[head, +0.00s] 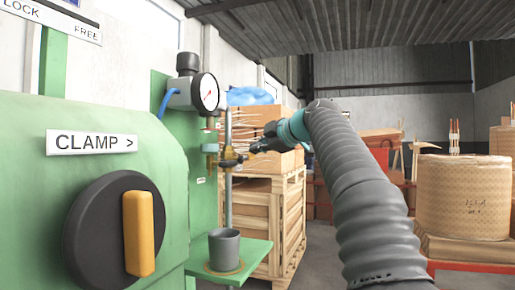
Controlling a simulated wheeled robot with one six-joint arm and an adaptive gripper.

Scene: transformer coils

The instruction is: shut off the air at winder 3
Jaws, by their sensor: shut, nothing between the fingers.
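A brass valve (229,158) sits on a vertical grey pipe (228,197) beside the green machine (110,140). My gripper (255,148) is shut and empty, just right of the valve, at about its height. I cannot tell whether the fingertips touch the valve or its handle. The handle is too small and partly hidden to read its position. A round gauge (205,93) with a red needle and a black-topped regulator (188,68) sits above the valve. No winder number shows.
A black knob (95,225) with a yellow grip and a "CLAMP" label (92,143) is on the machine's near face. A grey cup (224,246) stands on a green shelf (250,257) below the valve. Wooden crates (290,230) stand behind; a wound coil (462,198) is at right.

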